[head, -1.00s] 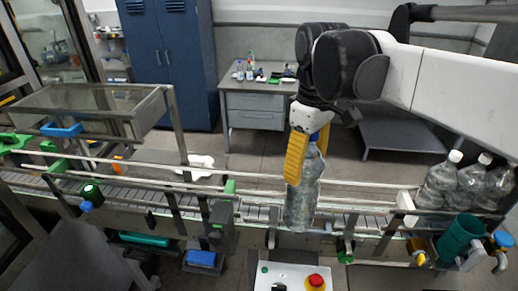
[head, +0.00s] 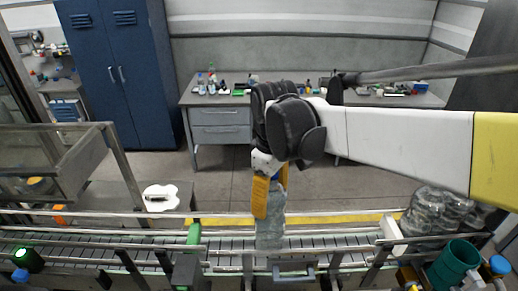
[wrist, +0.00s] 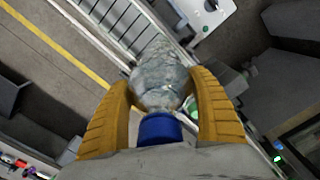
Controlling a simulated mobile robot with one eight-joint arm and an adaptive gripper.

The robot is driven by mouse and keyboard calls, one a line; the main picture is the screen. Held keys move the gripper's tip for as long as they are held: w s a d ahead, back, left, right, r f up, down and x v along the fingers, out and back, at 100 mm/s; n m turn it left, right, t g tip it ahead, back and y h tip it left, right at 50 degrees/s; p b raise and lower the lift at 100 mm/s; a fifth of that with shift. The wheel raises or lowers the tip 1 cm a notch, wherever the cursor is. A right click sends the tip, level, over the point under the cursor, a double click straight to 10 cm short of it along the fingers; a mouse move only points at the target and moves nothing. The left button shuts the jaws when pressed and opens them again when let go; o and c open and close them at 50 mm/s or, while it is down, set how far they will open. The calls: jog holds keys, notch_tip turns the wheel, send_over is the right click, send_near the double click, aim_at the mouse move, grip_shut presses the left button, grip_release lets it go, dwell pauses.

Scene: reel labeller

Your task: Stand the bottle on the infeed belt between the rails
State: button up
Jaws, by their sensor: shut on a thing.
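The clear bottle (head: 270,229) hangs upright in my gripper (head: 269,190), over or at the infeed belt (head: 335,240) between the rails (head: 345,215). In the wrist view the bottle (wrist: 158,75) has a blue cap (wrist: 159,129), and the yellow fingers of my gripper (wrist: 160,100) close on it from both sides near the top. The belt (wrist: 120,25) shows beyond the bottle in the wrist view. The bottle's lower end meets the front rail in the head view, and I cannot tell whether its base touches the belt.
A white part (head: 160,197) lies behind the belt at left. A grey workbench (head: 220,120) and blue lockers (head: 118,75) stand at the back. The belt left of the bottle is clear.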

aim_at(270, 222)
jog(key=shift+w+f, duration=0.1)
jog(key=shift+f, duration=4.25)
jog(key=shift+f+b, duration=0.15)
jog(key=shift+b, duration=0.15)
jog(key=o, duration=1.4)
jog(key=shift+o, duration=0.2)
